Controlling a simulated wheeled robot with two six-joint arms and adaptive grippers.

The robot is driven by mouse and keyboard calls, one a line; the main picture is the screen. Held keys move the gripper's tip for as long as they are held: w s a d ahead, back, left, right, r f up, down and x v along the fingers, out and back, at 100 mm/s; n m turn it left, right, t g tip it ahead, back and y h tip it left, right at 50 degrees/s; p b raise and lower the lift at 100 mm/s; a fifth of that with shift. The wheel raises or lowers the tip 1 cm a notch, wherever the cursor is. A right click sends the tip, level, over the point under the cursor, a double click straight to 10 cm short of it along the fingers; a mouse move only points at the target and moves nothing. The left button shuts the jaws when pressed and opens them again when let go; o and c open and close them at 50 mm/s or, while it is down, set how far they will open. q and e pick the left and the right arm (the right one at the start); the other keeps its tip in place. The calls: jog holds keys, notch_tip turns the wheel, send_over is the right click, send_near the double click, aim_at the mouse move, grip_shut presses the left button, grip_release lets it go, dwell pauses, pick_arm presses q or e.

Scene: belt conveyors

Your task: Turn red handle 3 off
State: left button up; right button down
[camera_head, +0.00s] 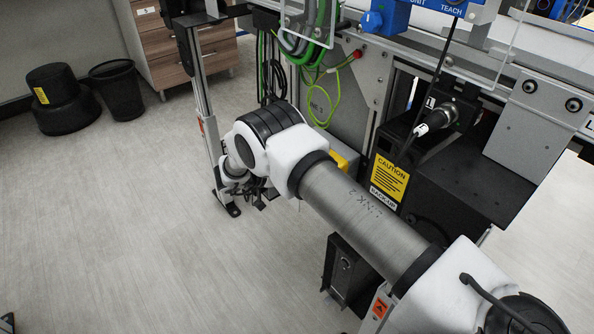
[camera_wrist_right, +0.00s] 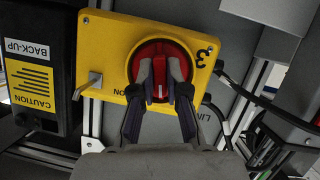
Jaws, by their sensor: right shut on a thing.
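In the right wrist view a yellow switch box (camera_wrist_right: 110,50) carries a round red handle (camera_wrist_right: 150,48) marked with a black 3. The box looks turned on its side in this view, and a label that seems to read ON is partly covered. My right gripper (camera_wrist_right: 160,82) has its two fingers closed on the raised grip of the red handle, one on each side. In the head view my right arm hides most of the yellow box, and only a yellow edge (camera_head: 345,158) shows.
A metal hook (camera_wrist_right: 88,85) sticks out beside the handle. A black back-up unit with a caution label (camera_wrist_right: 31,85) stands next to the box. Green cables (camera_head: 318,100) hang from the conveyor frame.

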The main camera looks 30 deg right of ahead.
jog(key=shift+w+f+n+g+h+b, duration=0.1)
jog(key=shift+n+g+h+b, duration=0.3)
jog(key=shift+n+g+b, duration=1.25)
jog(key=shift+n+t, duration=0.25)
jog(key=shift+n, duration=0.3)
jog(key=c, duration=1.2)
grip_release()
jog(key=v, duration=1.2)
